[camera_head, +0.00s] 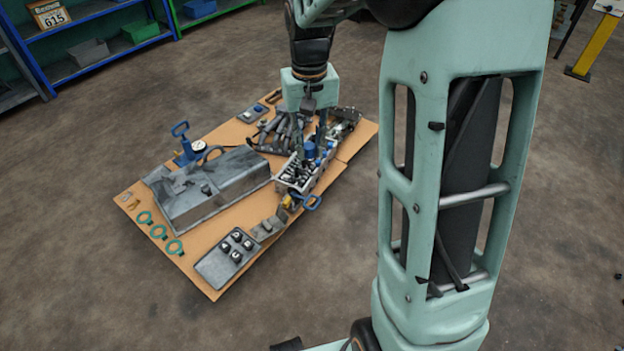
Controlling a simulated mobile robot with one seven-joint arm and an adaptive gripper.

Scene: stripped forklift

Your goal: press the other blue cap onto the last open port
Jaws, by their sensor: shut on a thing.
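The valve block (290,184), a pale metal part with a row of dark fittings on top, lies at the right side of the brown board. My gripper (309,152) points down over the far end of this block. Its two fingers are shut on a small blue cap (310,150), which shows between the fingertips. The cap is close to the block, but I cannot tell whether it touches a port. More blue shows just right of the fingers; I cannot tell whether it is another cap. The open port is hidden or too small to make out.
The brown board (205,278) also holds a large grey metal housing (215,190), a blue hand pump with gauge (190,150), green rings (159,231), a tray (213,268) of dark knobs and a blue-handled tool (306,201). Shelves (105,52) stand behind.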

